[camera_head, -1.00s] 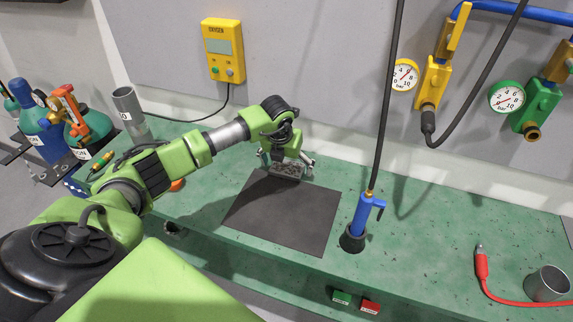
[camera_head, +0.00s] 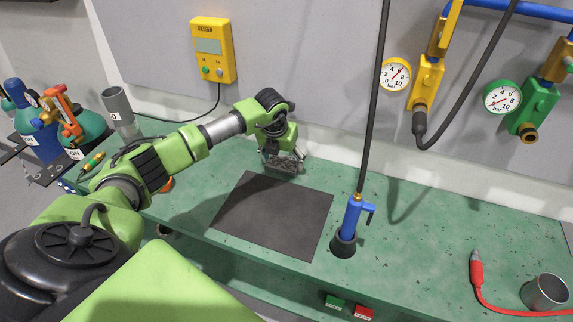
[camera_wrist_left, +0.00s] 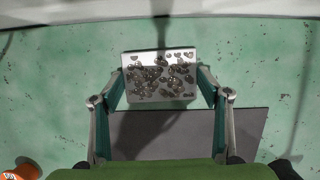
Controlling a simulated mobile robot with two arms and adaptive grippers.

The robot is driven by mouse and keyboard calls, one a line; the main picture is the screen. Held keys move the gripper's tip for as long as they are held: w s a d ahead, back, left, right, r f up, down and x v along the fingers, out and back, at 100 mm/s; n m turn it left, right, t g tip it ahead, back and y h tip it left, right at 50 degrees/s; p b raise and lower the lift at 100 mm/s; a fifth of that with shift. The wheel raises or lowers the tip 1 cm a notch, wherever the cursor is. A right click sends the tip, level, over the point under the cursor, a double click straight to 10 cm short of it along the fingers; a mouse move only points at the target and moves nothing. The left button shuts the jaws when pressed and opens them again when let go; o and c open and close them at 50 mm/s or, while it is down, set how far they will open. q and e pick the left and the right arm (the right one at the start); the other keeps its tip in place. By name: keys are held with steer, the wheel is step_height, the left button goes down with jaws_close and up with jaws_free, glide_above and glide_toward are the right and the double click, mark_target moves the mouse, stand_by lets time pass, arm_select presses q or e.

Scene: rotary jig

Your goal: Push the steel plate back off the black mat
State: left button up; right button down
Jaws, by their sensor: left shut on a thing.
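The steel plate (camera_wrist_left: 160,62), a small grey rectangle with brown spots, lies on the green bench just behind the back edge of the black mat (camera_wrist_left: 190,130). In the head view the plate (camera_head: 283,164) is partly hidden by my left gripper (camera_head: 282,158). In the left wrist view the fingers of my left gripper (camera_wrist_left: 161,80) stand at the plate's left and right sides and are shut on it. The mat (camera_head: 272,215) is flat and bare in the head view. My right gripper is not in view.
A blue torch in a black holder (camera_head: 343,244) stands at the mat's right, with a hose rising from it. The wall (camera_head: 310,100) runs behind the bench. A red-handled tool (camera_head: 477,270) and a metal cup (camera_head: 545,291) are at the right. Bench between is clear.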

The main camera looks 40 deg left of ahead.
arm_select(q)
steer(key=shift+w, duration=0.2)
steer(key=o, duration=1.3)
steer(key=shift+s+a, duration=0.15)
steer(key=o, duration=0.5)
steer(key=shift+c, duration=0.2)
steer(key=v, duration=1.2)
